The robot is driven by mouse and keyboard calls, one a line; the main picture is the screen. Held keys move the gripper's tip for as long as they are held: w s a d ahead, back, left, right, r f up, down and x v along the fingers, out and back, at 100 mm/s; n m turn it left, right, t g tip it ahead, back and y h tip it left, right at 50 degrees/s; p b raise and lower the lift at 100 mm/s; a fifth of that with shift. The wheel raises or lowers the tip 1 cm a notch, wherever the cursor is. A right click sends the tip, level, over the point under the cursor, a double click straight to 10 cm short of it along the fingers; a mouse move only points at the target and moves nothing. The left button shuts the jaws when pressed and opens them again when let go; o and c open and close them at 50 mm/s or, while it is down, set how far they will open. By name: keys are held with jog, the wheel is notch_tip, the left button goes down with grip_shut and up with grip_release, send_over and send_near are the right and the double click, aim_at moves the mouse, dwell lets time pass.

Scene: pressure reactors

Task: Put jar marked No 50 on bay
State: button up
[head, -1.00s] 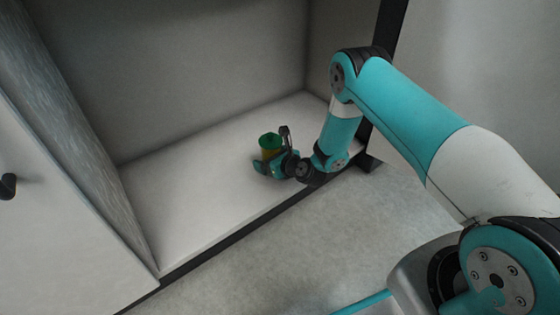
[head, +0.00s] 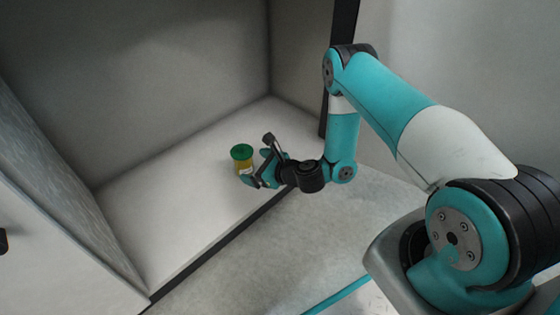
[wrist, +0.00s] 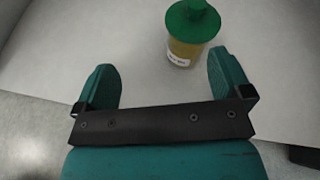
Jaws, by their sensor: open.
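A jar (head: 243,162) with a green lid and yellow contents stands upright on the white floor of the bay (head: 190,205). In the wrist view the jar (wrist: 186,48) stands beyond my fingertips, nearer the right finger, with a small white label whose text is too blurred to read. My gripper (head: 257,168) is open and empty, just right of the jar in the head view. In the wrist view my gripper (wrist: 165,82) shows its two teal fingers spread apart, with the jar clear of the space between them.
The bay has a grey back wall (head: 160,90) and a grey side wall on the left. A dark front edge (head: 215,248) borders its floor, and a dark upright post (head: 340,60) stands at the right. The bay floor left of the jar is clear.

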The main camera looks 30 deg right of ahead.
jog(key=s+a+r+n+g+y, duration=0.2)
jog(key=s+a+r+n+g, duration=0.3)
jog(key=r+n, duration=0.55)
jog(key=s+a+r+n+g+y, duration=0.2)
jog(key=a+r+n+g+y, duration=0.1)
jog(key=a+r+n, duration=0.55)
jog(key=s+d+r+n+g+h, duration=0.1)
jog(key=s+d+r+n+h, duration=0.1)
jog(key=s+r+n, duration=0.2)
jog(key=s+d+r+n+g+h, duration=0.1)
jog(key=s+r+n, duration=0.4)
jog(key=s, duration=0.6)
jog(key=s+d+r+n+g+h, duration=0.2)
jog(key=s+d+r+n+h, duration=0.2)
jog(key=s+n, duration=0.3)
jog(key=shift+s+r, duration=0.4)
jog(key=shift+r, duration=0.2)
